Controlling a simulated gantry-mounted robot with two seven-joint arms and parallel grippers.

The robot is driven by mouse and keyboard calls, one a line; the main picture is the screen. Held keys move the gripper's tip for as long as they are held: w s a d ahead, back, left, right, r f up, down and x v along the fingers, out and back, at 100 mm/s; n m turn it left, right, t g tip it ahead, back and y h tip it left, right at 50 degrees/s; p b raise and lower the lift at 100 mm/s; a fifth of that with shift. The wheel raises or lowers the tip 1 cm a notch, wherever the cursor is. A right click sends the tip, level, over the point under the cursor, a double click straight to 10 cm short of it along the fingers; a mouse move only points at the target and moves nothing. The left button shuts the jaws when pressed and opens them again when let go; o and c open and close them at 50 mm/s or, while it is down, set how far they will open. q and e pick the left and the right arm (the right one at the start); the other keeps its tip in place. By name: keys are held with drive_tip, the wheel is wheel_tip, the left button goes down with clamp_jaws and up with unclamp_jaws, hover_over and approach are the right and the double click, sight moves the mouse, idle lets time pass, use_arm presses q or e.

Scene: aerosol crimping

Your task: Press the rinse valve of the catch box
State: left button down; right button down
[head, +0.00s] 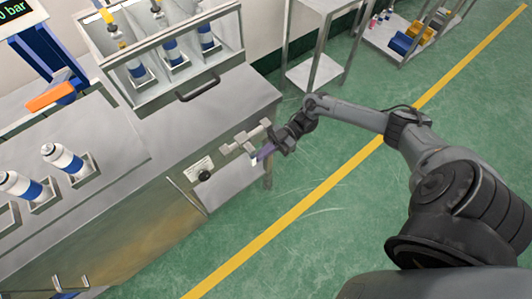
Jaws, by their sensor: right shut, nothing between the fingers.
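My right arm reaches in from the right. Its gripper (262,154) is shut and empty at the front right corner of the steel bench. Beside its fingers, a small grey metal fitting (243,141) sticks out from the bench front; it may be the rinse valve, but it is too small to be sure. The gripper is very near this fitting, and I cannot tell whether they touch. Below is a steel front panel (232,184), possibly the catch box, with a black knob (204,175) and a white label (199,166) at its left. My left gripper is not in view.
A clear-sided steel box (166,88) with a dark handle (198,87) holds cans on the bench. Two white-blue cans (62,158) stand in holders at left. Green floor (310,210) is free right of the bench.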

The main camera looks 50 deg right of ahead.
idle(0.3)
drive_tip(key=shift+f, duration=0.1)
drive_tip(key=f+b+v, duration=0.1)
drive_tip(key=b+v, duration=0.7)
drive_tip(key=v, duration=0.6)
drive_tip(key=shift+s, duration=0.1)
